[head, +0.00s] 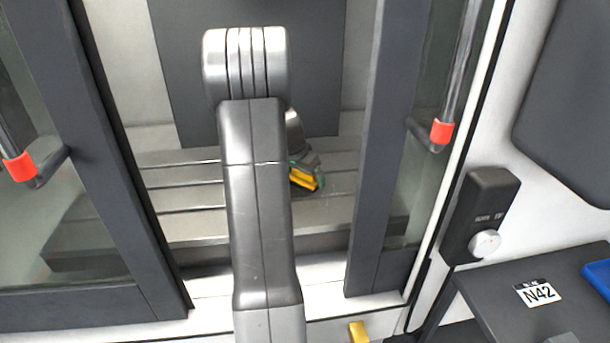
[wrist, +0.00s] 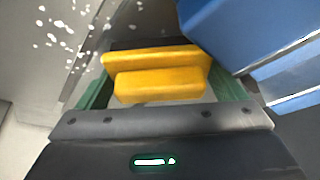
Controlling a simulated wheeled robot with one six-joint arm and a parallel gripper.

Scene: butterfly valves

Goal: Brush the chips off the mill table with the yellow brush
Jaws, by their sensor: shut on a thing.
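The yellow brush (wrist: 160,75) is between the green fingers of my gripper (wrist: 165,90) in the wrist view, and the gripper is shut on it. In the head view the yellow brush (head: 304,180) shows just right of my arm, over the mill table (head: 180,201), a grey slotted bed inside the machine. The brush's far end is hidden, and I cannot tell whether it touches the table. Small white chips (wrist: 61,36) lie scattered on a grey surface at the upper left of the wrist view, left of the brush. My arm covers part of the table in the head view.
A large blue block (wrist: 235,32) is close at the brush's right in the wrist view. Dark-framed doors (head: 375,150) with red-tipped handles (head: 441,132) stand either side of the opening. A control box (head: 481,215) and a shelf labelled N42 (head: 500,292) are at right.

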